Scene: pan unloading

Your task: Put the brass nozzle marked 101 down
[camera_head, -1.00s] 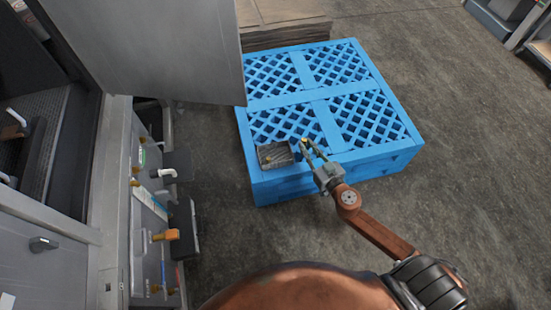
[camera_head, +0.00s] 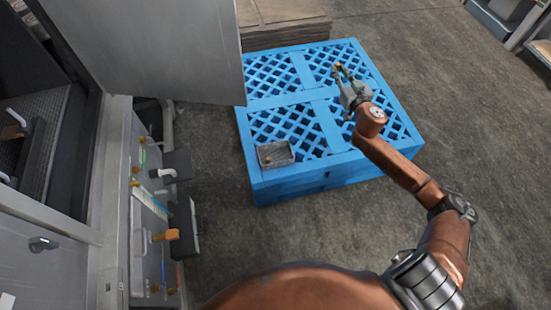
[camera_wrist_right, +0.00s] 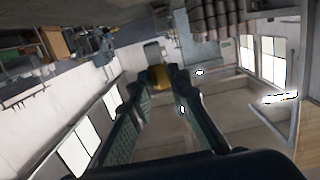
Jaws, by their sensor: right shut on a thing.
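My right gripper (camera_head: 341,72) is shut on a small brass nozzle (camera_head: 337,67), over the far right part of the blue pallet (camera_head: 318,118). In the right wrist view the nozzle (camera_wrist_right: 161,77) sits between the fingertips of the gripper (camera_wrist_right: 160,80). No marking is readable on it. The wrist view looks across the room, and no surface shows touching the nozzle. A small grey pan (camera_head: 283,153) sits on the pallet's near left corner, with a small brass-coloured piece (camera_head: 268,160) in it. My left gripper is not in view.
A grey machine with an open door (camera_head: 150,50) stands at the left, its panel carrying an orange handle (camera_head: 165,236) and a white one. Flat brown sheets (camera_head: 285,25) are stacked behind the pallet. Grey floor to the pallet's right is clear.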

